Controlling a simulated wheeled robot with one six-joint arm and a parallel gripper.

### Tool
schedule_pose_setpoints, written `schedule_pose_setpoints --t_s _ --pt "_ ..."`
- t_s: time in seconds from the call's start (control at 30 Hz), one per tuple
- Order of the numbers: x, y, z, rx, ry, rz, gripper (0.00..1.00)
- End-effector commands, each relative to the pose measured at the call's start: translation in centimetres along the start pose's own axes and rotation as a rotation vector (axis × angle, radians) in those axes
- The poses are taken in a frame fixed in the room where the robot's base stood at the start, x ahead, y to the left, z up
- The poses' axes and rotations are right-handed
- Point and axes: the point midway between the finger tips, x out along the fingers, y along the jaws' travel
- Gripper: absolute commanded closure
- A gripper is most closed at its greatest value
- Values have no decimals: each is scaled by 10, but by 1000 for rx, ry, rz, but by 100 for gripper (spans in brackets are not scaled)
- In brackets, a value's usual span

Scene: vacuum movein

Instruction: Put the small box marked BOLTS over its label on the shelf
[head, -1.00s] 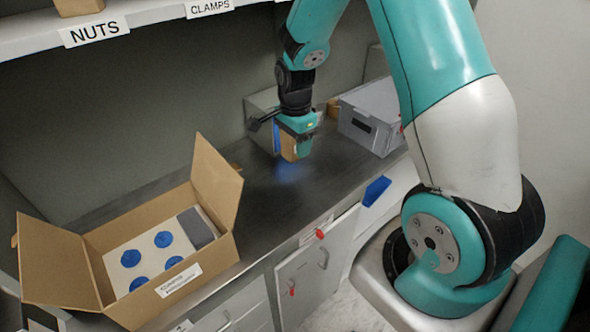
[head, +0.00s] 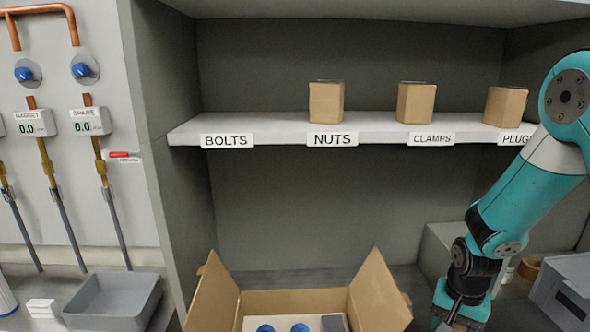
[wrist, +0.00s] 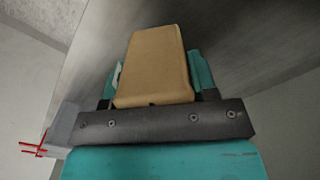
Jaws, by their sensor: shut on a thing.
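A small plain brown box (wrist: 155,65) is between the teal fingers of my gripper (wrist: 158,85) in the wrist view; no marking shows on the side in sight. In the head view my gripper (head: 458,318) is at the lower right, low over the counter and partly cut off by the bottom edge. The shelf (head: 270,126) carries the BOLTS label (head: 227,141) at its left end, and the shelf space above that label is empty. My gripper is well to the right of this label and below it.
Small brown boxes stand above the NUTS label (head: 332,139), the CLAMPS label (head: 431,139) and the PLUGS label (head: 513,139). An open cardboard carton (head: 379,296) stands below the shelf. A grey bin (head: 570,290) is at the far right. The cabinet's side wall (head: 165,110) bounds the shelf on the left.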

Motion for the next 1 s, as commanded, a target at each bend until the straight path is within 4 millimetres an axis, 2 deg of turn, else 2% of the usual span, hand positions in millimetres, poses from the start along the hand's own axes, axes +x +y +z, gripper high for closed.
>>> schedule_pose_setpoints --t_s 0.03,0.1,0.2,0.33,0.5,1.0 --pt "16 -2 9 -114 -7 4 77" --pt "32 -5 18 -266 -5 3 77" --pt "48 -7 28 -435 -3 1 77" --pt "60 -8 36 -566 -1 0 77" --pt "64 -8 38 -614 2 0 77" --pt "63 -8 38 -610 1 0 77"
